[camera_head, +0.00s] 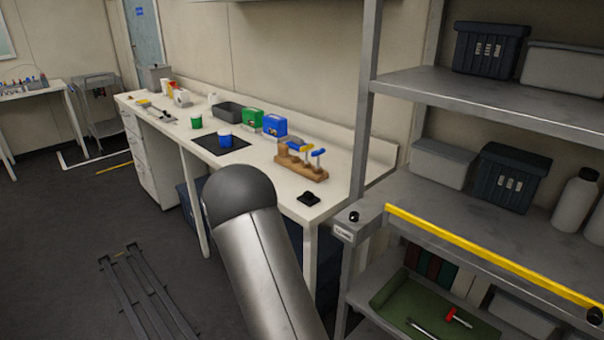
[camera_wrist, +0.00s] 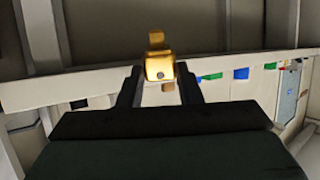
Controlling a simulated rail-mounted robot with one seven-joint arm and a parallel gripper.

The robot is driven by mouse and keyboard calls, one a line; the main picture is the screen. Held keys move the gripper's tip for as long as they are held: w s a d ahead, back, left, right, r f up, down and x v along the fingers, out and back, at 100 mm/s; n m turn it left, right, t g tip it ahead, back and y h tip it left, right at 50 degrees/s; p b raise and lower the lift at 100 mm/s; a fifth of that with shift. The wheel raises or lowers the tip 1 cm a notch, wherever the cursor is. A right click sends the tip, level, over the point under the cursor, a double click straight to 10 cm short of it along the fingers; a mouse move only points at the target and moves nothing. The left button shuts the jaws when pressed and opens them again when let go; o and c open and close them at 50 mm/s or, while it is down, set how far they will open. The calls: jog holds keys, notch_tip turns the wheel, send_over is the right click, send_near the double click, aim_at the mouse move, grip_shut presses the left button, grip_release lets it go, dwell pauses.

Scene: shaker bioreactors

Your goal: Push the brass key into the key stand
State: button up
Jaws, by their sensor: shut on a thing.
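In the wrist view, my gripper (camera_wrist: 160,85) is shut on a brass-coloured block-like piece, the brass key (camera_wrist: 160,68). A smaller golden part shows above the block, and a small brown piece shows just below it. A dark round spot marks the face of the block. My gripper and the key do not show in the head view, where my arm stands in front of the bench. A wooden block with yellow and blue T-handles (camera_head: 302,168) stands on the bench. I cannot tell for sure whether it is the key stand.
The bench (camera_head: 268,166) carries a blue box (camera_head: 274,125), a green box (camera_head: 250,118), a dark mat (camera_head: 220,148) with a blue cup, and a small black item (camera_head: 309,198). A metal shelf (camera_head: 490,100) with a yellow edge strip (camera_head: 490,255) stands close on the right.

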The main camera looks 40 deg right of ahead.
jog(key=s+d+r+m+g+h, duration=0.1)
jog(key=d+r+m+h, duration=0.25)
jog(key=d+r, duration=0.3)
notch_tip(320, 180, up, 8)
jog(key=m+g+h+b, duration=0.1)
jog(key=m+g+h, duration=0.2)
jog(key=g+h, duration=0.2)
send_over(309, 197)
jog(key=a, duration=0.2)
jog(key=shift+w+d+f+b, duration=0.1)
jog(key=shift+w+f+b, duration=0.1)
jog(key=shift+f+b, duration=0.85)
jog(key=shift+w+d+f+b, duration=0.1)
jog(key=shift+w+f+b, duration=0.1)
jog(key=shift+f+b, duration=0.85)
jog(key=shift+f+p, duration=0.25)
jog(key=shift+p, duration=0.15)
jog(key=shift+a, duration=0.15)
jog(key=shift+f+b, duration=0.3)
jog(key=shift+f, duration=0.9)
jog(key=o, duration=1.1)
